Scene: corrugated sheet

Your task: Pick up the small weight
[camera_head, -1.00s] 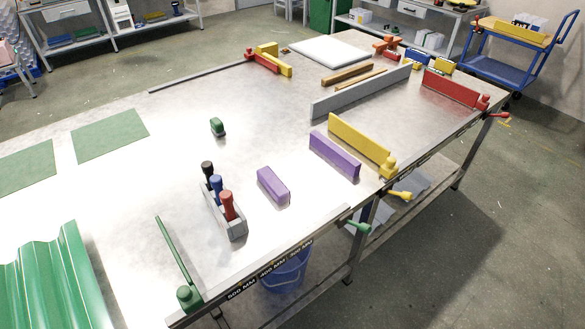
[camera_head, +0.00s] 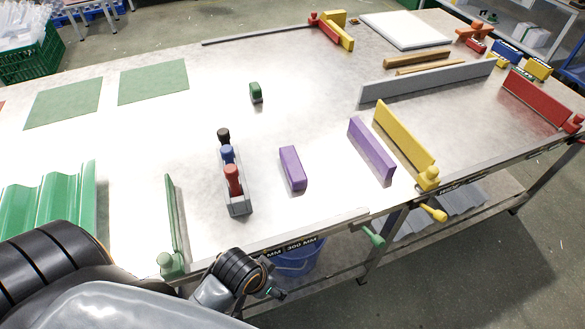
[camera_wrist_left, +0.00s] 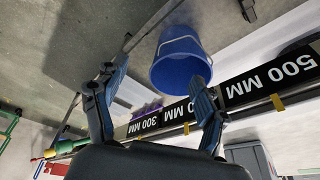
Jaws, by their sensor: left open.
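No object is clearly marked as the small weight, and I cannot tell for certain which one it is. A short purple block (camera_head: 293,168) lies on the metal table (camera_head: 330,205) near the front middle. A longer purple block (camera_head: 371,151) stands to its right. A small dark green object (camera_head: 256,93) sits alone further back. My left gripper is open and empty in the left wrist view (camera_wrist_left: 157,72). It is at the table's front edge, apart from all these objects, with the blue bucket (camera_wrist_left: 179,57) beyond its fingers. My right gripper is not in view.
A grey holder (camera_head: 240,208) with black, blue and red-handled pieces stands left of the short purple block. A green clamp (camera_head: 172,262) and corrugated green sheet (camera_head: 50,200) lie further left. A yellow bar (camera_head: 403,136) stands right. The table's middle back is largely clear.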

